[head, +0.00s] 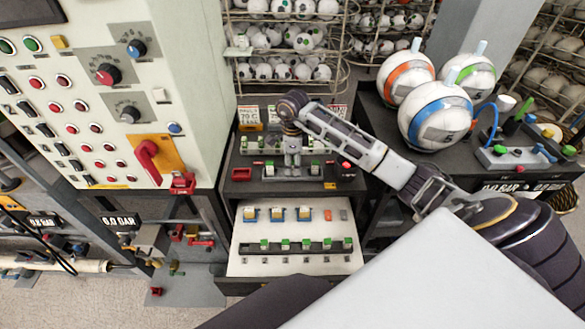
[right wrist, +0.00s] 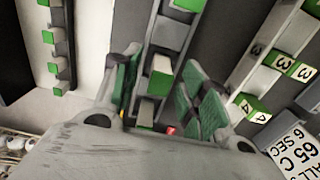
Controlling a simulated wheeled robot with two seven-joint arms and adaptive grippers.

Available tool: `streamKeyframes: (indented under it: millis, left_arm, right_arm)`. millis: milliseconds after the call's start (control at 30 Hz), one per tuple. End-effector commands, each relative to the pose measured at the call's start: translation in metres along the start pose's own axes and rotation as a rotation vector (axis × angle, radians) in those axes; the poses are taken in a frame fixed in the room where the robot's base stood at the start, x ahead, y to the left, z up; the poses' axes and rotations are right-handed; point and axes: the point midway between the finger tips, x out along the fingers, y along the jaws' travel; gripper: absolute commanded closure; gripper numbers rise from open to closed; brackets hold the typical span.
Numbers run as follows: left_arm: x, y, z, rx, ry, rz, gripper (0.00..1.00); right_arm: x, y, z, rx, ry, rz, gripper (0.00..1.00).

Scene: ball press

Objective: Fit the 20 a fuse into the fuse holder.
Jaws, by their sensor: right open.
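My right gripper (head: 292,172) points down over the dark bench top (head: 240,186). In the right wrist view my right gripper (right wrist: 161,72) is open, its green-padded fingers on either side of a white block with green (right wrist: 160,76). The block sits in a grey rail (right wrist: 173,35); I cannot tell whether the fingers touch it. I cannot read a 20 A mark, so I cannot tell which piece is the fuse or which rail is its holder. My left gripper is not in view.
A pulled-out white drawer (head: 290,222) holds a row of green-topped blocks and several small parts. A numbered row of blocks (right wrist: 283,65) stands beside the gripper. A control cabinet (head: 85,100) rises on the left. Balls (head: 436,121) lie on the right-hand bench.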

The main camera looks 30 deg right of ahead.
Motion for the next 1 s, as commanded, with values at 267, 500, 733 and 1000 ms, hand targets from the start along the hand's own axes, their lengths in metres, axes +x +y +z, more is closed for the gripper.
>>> streamKeyframes:
  millis: [267, 500, 733, 1000]
  left_arm:
    - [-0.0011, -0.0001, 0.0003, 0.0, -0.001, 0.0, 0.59]
    - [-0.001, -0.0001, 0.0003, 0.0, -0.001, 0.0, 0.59]
    - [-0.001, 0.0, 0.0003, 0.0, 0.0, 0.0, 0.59]
    - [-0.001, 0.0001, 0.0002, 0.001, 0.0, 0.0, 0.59]
  right_arm:
    - [0.0064, 0.0, -0.0003, -0.001, 0.0, -0.001, 0.57]
    - [0.0063, 0.0001, -0.0003, -0.001, 0.0, -0.001, 0.57]
    - [0.0062, 0.0001, -0.0002, 0.0, 0.0, -0.001, 0.74]
    - [0.006, 0.0, -0.0002, 0.0, 0.0, -0.001, 1.0]
